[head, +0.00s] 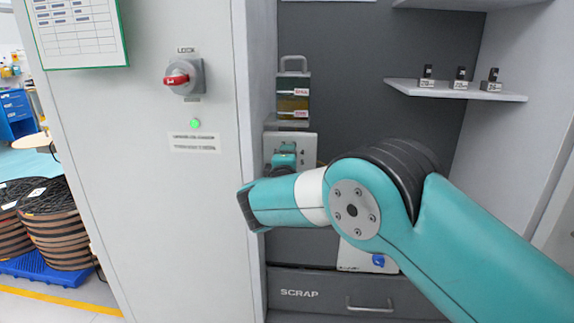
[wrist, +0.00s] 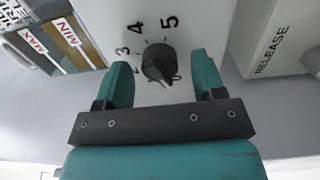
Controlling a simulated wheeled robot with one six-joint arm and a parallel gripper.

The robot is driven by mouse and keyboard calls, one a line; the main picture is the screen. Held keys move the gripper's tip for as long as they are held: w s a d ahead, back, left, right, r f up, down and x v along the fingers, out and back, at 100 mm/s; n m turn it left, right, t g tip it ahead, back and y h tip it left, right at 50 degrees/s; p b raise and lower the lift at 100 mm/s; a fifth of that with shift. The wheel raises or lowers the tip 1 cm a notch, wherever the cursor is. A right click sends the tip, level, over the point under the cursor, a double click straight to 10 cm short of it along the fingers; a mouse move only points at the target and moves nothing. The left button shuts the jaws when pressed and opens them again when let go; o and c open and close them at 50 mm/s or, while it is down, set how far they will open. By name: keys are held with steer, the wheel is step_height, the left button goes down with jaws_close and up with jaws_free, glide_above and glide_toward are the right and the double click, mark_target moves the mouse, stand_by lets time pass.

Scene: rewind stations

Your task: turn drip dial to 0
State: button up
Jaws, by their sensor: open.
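The drip dial (wrist: 157,62) is a black knob on a pale plate in the wrist view, with 5, 4, 3 and part of another figure printed around it. The pointed part of the knob seems to face down toward my gripper's palm, but I cannot read its exact setting, and no clear 0 shows. My gripper (wrist: 163,75) is open, with one teal finger on each side of the knob and gaps between. In the head view my gripper (head: 285,158) is at the pale plate (head: 308,141), and my arm hides the dial.
An oil reservoir (head: 293,97) with MIN and MAX labels (wrist: 70,40) stands above the plate. A RELEASE-labelled panel (wrist: 275,45) is at right in the wrist view. A red LOCK switch (head: 178,80) is on the cabinet. Small items stand on a shelf (head: 455,90). A SCRAP drawer (head: 320,294) is below.

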steer(key=s+b, duration=0.4)
steer(key=s, duration=1.3)
steer(key=shift+s+a, duration=0.2)
steer(key=shift+a, duration=0.1)
steer(key=s+d+f+m+g, duration=0.1)
steer(key=s+d+m+g, duration=0.1)
steer(key=d+m+g, duration=1)
steer(key=s+d+r+g+y+p, duration=0.1)
steer(key=s+d+g+y, duration=0.1)
steer(key=s, duration=1.1)
steer(key=s+d+r+n+g+y+p, duration=0.1)
steer(key=s+d+g, duration=0.3)
steer(key=s, duration=0.9)
steer(key=d+y, duration=0.1)
steer(key=d, duration=0.1)
steer(key=shift+s+d+r+y, duration=0.25)
steer(key=shift+d+r+y, duration=0.05)
steer(key=shift+d+y, duration=0.1)
steer(key=shift+c, duration=0.2)
